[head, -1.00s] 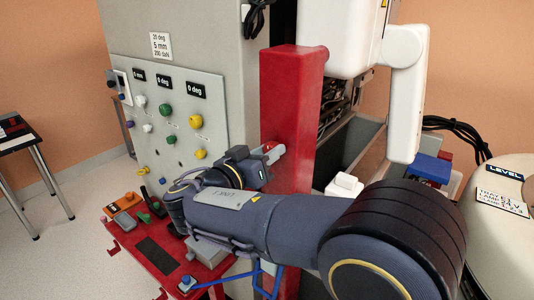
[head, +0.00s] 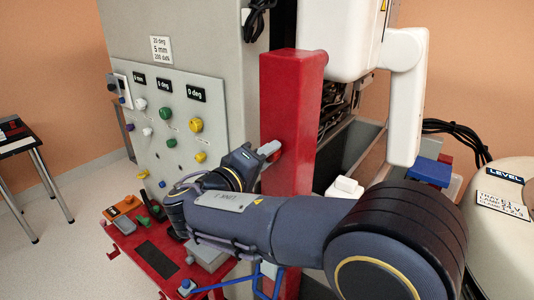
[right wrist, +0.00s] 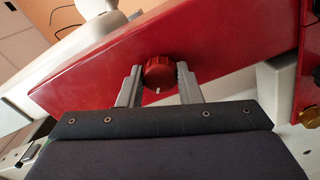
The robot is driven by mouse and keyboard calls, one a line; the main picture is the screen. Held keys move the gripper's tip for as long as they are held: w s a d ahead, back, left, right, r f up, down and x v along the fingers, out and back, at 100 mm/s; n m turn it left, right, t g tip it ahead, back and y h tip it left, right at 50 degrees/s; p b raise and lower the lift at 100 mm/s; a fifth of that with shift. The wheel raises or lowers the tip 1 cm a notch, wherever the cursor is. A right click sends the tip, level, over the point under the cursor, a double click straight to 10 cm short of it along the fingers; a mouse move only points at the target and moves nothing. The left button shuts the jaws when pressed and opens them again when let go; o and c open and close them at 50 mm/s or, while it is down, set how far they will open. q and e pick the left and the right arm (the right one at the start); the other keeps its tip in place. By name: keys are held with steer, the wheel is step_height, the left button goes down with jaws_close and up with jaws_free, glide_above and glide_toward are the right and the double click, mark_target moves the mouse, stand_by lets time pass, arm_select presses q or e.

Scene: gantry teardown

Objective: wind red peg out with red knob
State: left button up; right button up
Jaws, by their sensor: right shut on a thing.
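The red knob (right wrist: 158,76) is a ribbed round knob with a small white mark, on the face of a red post (head: 291,110). The post also fills the right wrist view as a slanted red beam (right wrist: 85,85). My right gripper (head: 270,150) reaches the post from the left, with one finger on each side of the knob (right wrist: 159,70), shut on it. In the head view the gripper mostly hides the knob. I cannot make out the red peg in either view. My left gripper is not in view.
A grey panel (head: 160,105) with colored knobs and small displays stands left of the post. A red tray (head: 125,240) with tools lies below it. A white machine arm (head: 404,100) hangs right of the post. A white round unit (head: 485,235) stands at far right.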

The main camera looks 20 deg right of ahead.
steer(key=shift+n+p, duration=4.6)
steer(key=shift+n, duration=2)
steer(key=shift+f, duration=0.1)
steer(key=o, duration=1)
steer(key=shift+c, duration=0.2)
